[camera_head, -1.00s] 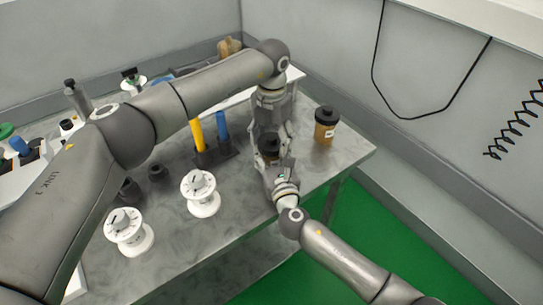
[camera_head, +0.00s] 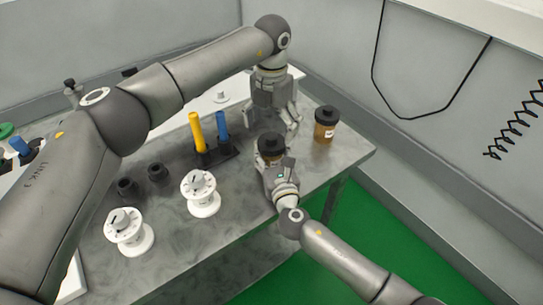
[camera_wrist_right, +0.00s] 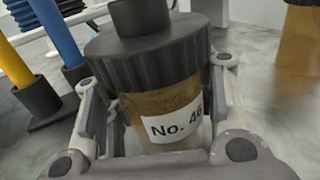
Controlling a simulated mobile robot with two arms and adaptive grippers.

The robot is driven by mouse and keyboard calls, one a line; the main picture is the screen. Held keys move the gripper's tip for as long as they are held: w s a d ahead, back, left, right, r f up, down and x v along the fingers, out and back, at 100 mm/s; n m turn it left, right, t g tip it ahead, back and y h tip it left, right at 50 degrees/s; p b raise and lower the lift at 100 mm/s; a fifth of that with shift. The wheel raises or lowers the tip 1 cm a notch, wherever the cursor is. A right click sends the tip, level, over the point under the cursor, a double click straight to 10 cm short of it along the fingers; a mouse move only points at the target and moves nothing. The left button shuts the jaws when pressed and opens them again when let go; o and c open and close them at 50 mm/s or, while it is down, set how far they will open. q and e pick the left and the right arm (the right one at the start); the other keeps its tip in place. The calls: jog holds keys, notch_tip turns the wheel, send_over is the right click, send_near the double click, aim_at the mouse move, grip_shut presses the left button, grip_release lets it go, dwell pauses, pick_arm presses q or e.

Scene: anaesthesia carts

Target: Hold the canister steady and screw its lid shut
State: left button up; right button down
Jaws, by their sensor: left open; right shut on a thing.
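The amber canister (camera_wrist_right: 165,105) with a white label "No. 46" stands upright in the right wrist view, a finger on each side. Its dark ribbed lid (camera_wrist_right: 148,55) with a knob sits on top. In the head view the lid (camera_head: 271,143) shows just beyond my right gripper (camera_head: 272,163), which is shut on the canister. My left gripper (camera_head: 291,118) is open and empty, pointing down behind the canister and a little right of it, apart from the lid.
A second amber canister (camera_head: 324,130) with a black lid stands to the right near the table edge. A yellow tube (camera_head: 197,132) and a blue tube (camera_head: 222,126) stand in a dark holder. White dial spools (camera_head: 200,195) and dark caps (camera_head: 158,172) lie left.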

pick_arm(q)
notch_tip(320, 180, up, 7)
jog(key=shift+r, duration=0.2)
pick_arm(e)
jog(key=c, duration=0.5)
grip_release()
jog(key=shift+c, duration=0.2)
jog(key=v, duration=1.2)
